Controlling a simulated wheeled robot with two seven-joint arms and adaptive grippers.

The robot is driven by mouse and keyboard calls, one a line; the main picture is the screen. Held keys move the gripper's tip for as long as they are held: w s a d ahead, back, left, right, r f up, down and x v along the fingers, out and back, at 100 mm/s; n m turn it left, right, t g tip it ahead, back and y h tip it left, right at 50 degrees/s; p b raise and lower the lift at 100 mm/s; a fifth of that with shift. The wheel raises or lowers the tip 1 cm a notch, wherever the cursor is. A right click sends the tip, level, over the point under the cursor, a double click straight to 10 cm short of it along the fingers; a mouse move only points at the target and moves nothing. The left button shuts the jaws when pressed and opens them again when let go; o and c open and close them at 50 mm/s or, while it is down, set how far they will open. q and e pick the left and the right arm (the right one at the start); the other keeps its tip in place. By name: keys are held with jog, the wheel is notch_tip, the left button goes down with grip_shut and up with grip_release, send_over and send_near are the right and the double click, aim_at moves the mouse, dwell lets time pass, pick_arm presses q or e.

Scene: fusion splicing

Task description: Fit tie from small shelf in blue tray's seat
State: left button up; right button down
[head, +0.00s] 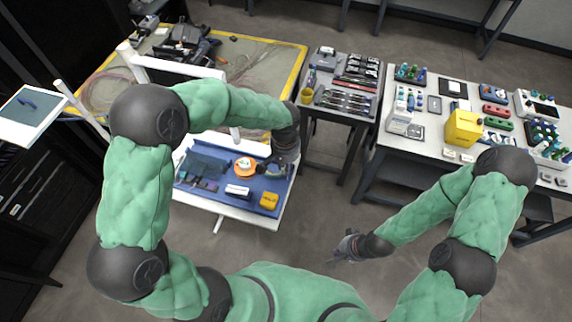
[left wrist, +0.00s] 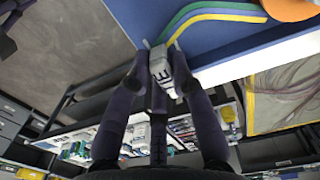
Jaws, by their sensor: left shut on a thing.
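My left gripper (left wrist: 160,72) is shut on a small white block with dark slots (left wrist: 161,64). Yellow, green and blue strips (left wrist: 205,16) curve away from near this block; whether they are joined to it, or whether it is the tie, I cannot tell. In the head view my left gripper (head: 277,165) is over the right part of the blue tray (head: 222,203), and the held thing is hidden there. The tray's seat cannot be made out. My right gripper (head: 346,249) hangs over the floor, its fingers too small to read.
The tray holds an orange round item (head: 245,167), a white block (head: 238,191) and a yellow item (head: 269,200). A small raised panel with a dark blue piece (head: 28,103) stands at far left. A tool cart (head: 346,85) and a white table (head: 436,140) stand to the right.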

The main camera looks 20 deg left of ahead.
pick_arm(q)
jog(key=o, duration=0.7)
jog(key=shift+r, duration=0.1)
jog(key=shift+o, duration=0.2)
jog(key=shift+r+p, duration=0.6)
notch_tip(320, 180, up, 12)
jog(key=shift+a, duration=0.15)
